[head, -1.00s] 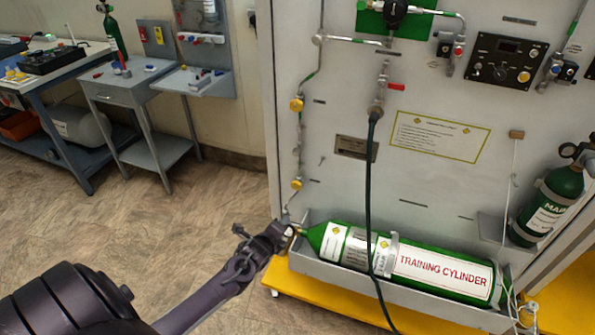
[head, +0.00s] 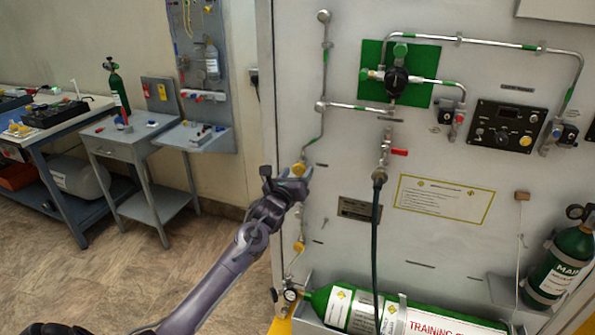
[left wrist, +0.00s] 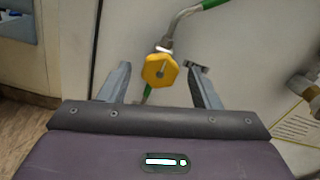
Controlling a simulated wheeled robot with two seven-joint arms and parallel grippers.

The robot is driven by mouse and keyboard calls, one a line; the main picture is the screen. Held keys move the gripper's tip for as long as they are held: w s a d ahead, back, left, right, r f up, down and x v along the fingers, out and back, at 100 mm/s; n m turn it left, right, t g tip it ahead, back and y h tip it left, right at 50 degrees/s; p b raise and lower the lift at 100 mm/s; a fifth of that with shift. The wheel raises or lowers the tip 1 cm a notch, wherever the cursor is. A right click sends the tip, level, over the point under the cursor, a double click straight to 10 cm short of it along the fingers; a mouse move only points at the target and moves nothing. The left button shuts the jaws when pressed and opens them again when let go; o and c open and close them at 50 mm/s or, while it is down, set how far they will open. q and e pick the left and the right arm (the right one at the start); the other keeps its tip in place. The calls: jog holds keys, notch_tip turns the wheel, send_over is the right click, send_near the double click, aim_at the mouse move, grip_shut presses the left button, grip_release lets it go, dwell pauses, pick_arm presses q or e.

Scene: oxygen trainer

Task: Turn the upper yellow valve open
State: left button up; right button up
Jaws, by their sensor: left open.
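The upper yellow valve (head: 299,169) is a small yellow knob on the thin pipe at the left of the panel. In the left wrist view the same upper yellow valve (left wrist: 160,71) is a faceted yellow knob with a pale slot, between and beyond my fingertips. My left gripper (head: 289,181) is at this valve and partly covers it in the head view. In the left wrist view my left gripper (left wrist: 159,75) is open, one finger on each side of the knob. I cannot tell whether the fingers touch it. My right gripper is not in view.
A lower yellow valve (head: 298,247) sits below on the same pipe. A pressure gauge (head: 290,294) is beside the green training cylinder (head: 392,312). A dark hose (head: 376,250) hangs right of the valves. A grey side table (head: 130,132) stands at left.

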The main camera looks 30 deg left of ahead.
pick_arm(q)
jog(key=shift+w+a, duration=0.1)
jog(key=shift+w, duration=0.4)
jog(key=c, duration=1)
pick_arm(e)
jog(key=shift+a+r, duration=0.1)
